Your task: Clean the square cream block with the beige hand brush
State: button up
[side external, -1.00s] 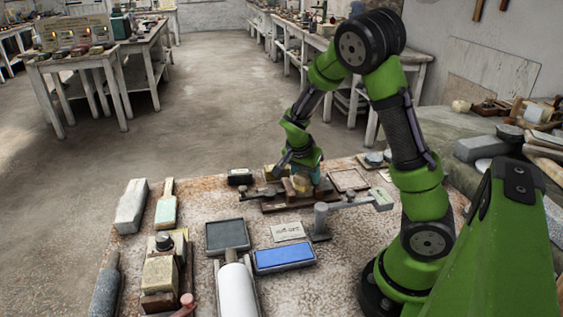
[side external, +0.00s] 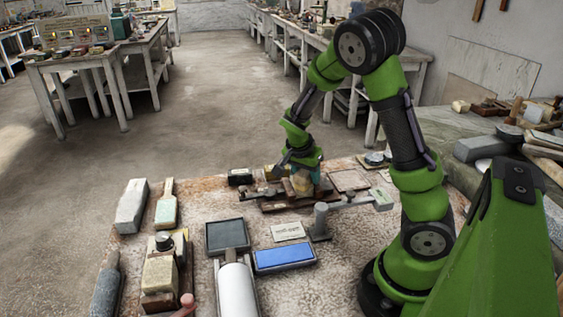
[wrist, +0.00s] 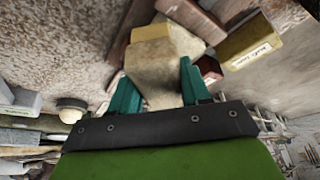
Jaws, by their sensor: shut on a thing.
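My gripper (wrist: 158,92) has teal fingers shut on a beige, tapering thing, which I take for the beige hand brush (wrist: 158,78). In the side view my gripper (side external: 304,180) is low over a brown wooden piece at the table's far side. The held thing is small and partly hidden there.
A yellow labelled box (wrist: 250,42) and a dark red box (wrist: 208,68) stand close to the right in the wrist view. In the side view a grey post with an arm (side external: 321,220), a blue pad (side external: 285,257) and a dark tray (side external: 227,235) are nearer the camera.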

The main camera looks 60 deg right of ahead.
jog(key=shift+d, duration=1.3)
jog(key=shift+a, duration=2.2)
jog(key=shift+d, duration=0.1)
jog(key=shift+d, duration=2.1)
jog(key=shift+a, duration=0.1)
